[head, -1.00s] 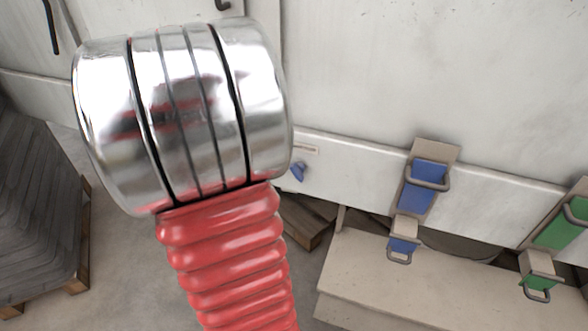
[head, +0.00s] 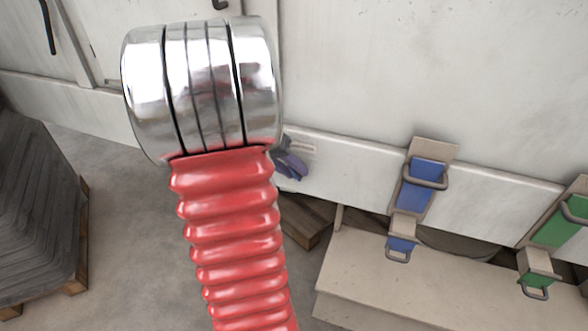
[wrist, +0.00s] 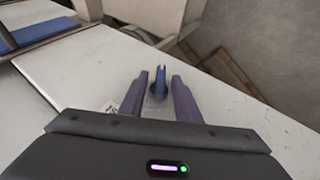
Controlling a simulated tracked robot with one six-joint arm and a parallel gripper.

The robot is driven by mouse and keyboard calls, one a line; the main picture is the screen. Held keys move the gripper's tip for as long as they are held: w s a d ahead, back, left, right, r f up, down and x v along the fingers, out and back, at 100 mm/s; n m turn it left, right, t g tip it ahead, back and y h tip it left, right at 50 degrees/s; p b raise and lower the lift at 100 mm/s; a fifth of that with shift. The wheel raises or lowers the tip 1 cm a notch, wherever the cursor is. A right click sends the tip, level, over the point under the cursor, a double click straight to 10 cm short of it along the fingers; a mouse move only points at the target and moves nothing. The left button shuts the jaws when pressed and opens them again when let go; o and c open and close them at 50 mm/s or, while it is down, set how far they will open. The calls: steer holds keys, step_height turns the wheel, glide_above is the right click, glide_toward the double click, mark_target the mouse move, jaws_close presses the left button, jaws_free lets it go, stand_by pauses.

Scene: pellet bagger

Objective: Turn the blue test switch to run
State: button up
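The blue test switch (wrist: 160,77) is a small blue knob on the pale machine panel. In the wrist view it lies between the purple fingers of my gripper (wrist: 158,98), near their tips. The fingers are apart, with a visible space on each side of the knob; I see no clear contact. In the head view my gripper (head: 289,164) is at the switch, partly behind my red and silver arm, and mostly hides the knob there.
A pale label (head: 303,147) sits beside the switch. A blue chute (head: 420,186) and a green one (head: 562,226) are to the right, above a beige ledge (head: 400,285). Dark stacked sheets (head: 35,200) stand at the left. A wooden pallet (head: 304,219) lies below the panel.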

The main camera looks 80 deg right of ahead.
steer(key=shift+s+d+f, duration=0.1)
steer(key=shift+s+f, duration=0.1)
steer(key=shift+f, duration=0.1)
steer(key=shift+c, duration=0.2)
